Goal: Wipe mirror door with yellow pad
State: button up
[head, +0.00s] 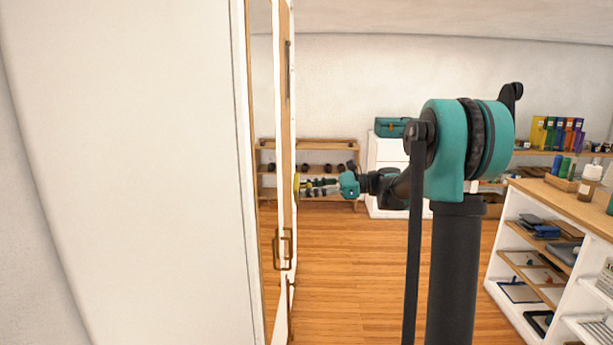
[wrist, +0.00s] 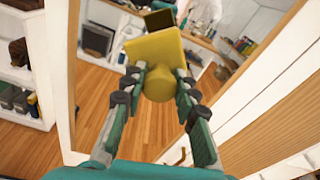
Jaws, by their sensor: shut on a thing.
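The mirror door (head: 284,130) stands nearly edge-on in the head view, with a wooden frame and a handle (head: 284,248) low on it. In the wrist view its glass (wrist: 120,125) fills the middle between wooden frame strips and appears to reflect the room. My gripper (head: 308,187) is at the door's right side. In the wrist view my gripper (wrist: 160,84) is shut on the round grip of the yellow pad (wrist: 153,46). The pad's flat square plate faces the glass. Only a yellow sliver of the pad (head: 297,186) shows in the head view, close to the door; contact cannot be told.
A pale wall panel (head: 130,170) fills the left of the head view. A low wooden shelf (head: 330,150) and a white cabinet (head: 385,155) stand at the back. A shelf unit with a wooden top (head: 560,195) is at right. The wooden floor (head: 350,280) between is clear.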

jog(key=s+a+f, duration=0.1)
jog(key=s+a, duration=0.1)
jog(key=a, duration=0.4)
jog(key=shift+s+f, duration=0.2)
jog(key=shift+s, duration=0.15)
jog(key=shift+a, duration=1.4)
dwell(0.7)
jog(key=shift+w, duration=0.2)
